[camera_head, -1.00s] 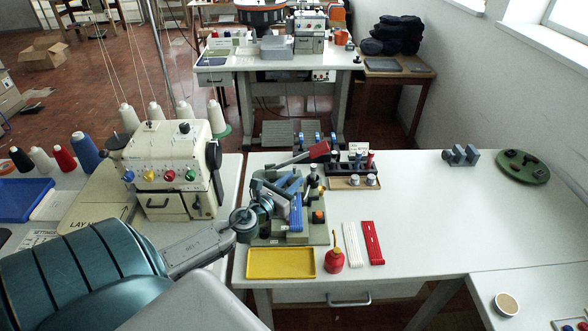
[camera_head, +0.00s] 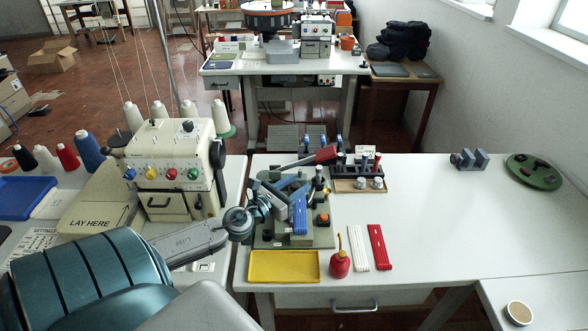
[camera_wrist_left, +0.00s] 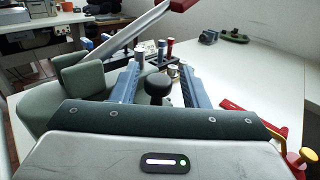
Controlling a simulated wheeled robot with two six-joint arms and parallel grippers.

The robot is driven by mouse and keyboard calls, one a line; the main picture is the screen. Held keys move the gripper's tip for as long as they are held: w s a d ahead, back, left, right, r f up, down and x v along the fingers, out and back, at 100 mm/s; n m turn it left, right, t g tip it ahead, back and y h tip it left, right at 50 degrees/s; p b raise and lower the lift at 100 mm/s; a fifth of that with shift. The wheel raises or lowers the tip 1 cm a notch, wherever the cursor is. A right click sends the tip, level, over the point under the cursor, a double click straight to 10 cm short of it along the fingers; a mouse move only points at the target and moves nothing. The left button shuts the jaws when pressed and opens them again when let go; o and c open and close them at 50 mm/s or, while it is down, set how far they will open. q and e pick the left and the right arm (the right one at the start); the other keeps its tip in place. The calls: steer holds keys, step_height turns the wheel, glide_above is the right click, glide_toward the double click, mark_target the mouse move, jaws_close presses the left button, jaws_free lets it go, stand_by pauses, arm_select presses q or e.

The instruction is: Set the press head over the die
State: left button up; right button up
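The press stands on a grey-green base plate (camera_head: 263,242) on the white table, largely covered by my left gripper in the head view. Its lever ends in a red handle (camera_head: 326,154). An orange-topped piece (camera_head: 323,219) sits at the plate's right side. My left gripper (camera_head: 292,197) is over the press with its blue fingers apart. In the left wrist view, a black knob (camera_wrist_left: 158,86) stands between the open fingers (camera_wrist_left: 158,92); I cannot tell whether they touch it. A green block (camera_wrist_left: 84,77) is at the left. I cannot clearly identify the die. My right gripper is not in view.
A rack with posts (camera_head: 358,172) stands behind. A cream sewing machine (camera_head: 168,165) is at the left. The table's right side is mostly clear.

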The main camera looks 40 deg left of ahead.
arm_select(q)
steer(key=shift+w, duration=0.1)
steer(key=shift+s+a+b, duration=0.1)
steer(key=shift+s+b, duration=0.2)
steer(key=shift+s, duration=0.1)
steer(key=s+b, duration=0.1)
steer(key=s, duration=0.3)
steer(key=shift+s+f+b, duration=0.1)
steer(key=shift+b, duration=0.25)
steer(key=s+p, duration=0.1)
steer(key=s, duration=0.4)
steer(key=shift+s+a, duration=0.15)
steer(key=shift+s, duration=0.25)
